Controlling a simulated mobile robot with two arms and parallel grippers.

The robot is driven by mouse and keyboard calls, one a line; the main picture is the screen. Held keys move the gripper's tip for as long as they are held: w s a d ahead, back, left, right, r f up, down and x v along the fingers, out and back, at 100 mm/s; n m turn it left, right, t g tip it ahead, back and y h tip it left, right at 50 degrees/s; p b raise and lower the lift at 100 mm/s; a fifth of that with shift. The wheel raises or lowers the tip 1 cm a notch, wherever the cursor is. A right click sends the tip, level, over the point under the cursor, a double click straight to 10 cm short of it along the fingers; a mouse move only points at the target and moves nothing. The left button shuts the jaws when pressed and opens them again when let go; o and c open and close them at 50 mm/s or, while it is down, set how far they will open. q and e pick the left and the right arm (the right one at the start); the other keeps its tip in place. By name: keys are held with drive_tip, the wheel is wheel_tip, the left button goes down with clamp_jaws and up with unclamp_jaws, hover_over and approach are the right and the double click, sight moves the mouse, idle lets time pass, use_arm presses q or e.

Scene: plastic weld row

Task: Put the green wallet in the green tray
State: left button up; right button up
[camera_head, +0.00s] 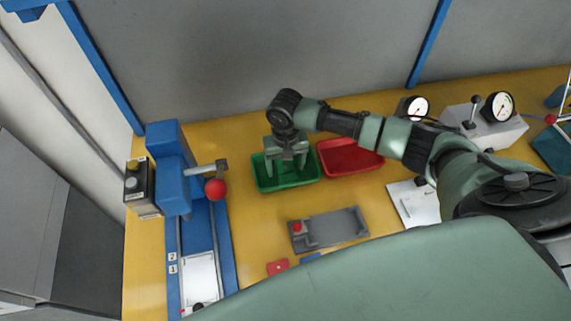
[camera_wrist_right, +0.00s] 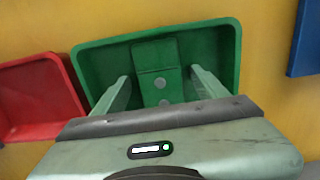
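The green wallet (camera_wrist_right: 156,58) shows in the right wrist view as a green flap-like rectangle with round grey snaps. It lies inside the green tray (camera_wrist_right: 88,62), and its lower part is hidden by my gripper. My right gripper (camera_wrist_right: 162,90) has its two fingers spread, one on each side of the wallet, with a visible gap on both sides. In the head view my right gripper (camera_head: 287,166) points down into the green tray (camera_head: 262,184), and the wallet cannot be made out there. My left gripper is not in view.
A red tray (camera_head: 350,167) stands right beside the green tray. A grey fixture (camera_head: 335,228) lies in front. A blue press with a red ball handle (camera_head: 215,189) stands at the left. Gauges (camera_head: 417,108) stand at the back right. Yellow bench is clear between press and trays.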

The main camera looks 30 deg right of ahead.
sight(286, 169)
wheel_tip(286, 169, up, 12)
drive_tip(key=b, duration=0.1)
drive_tip(key=shift+r, duration=0.2)
idle(0.4)
drive_tip(key=shift+s+f, duration=0.1)
idle(0.4)
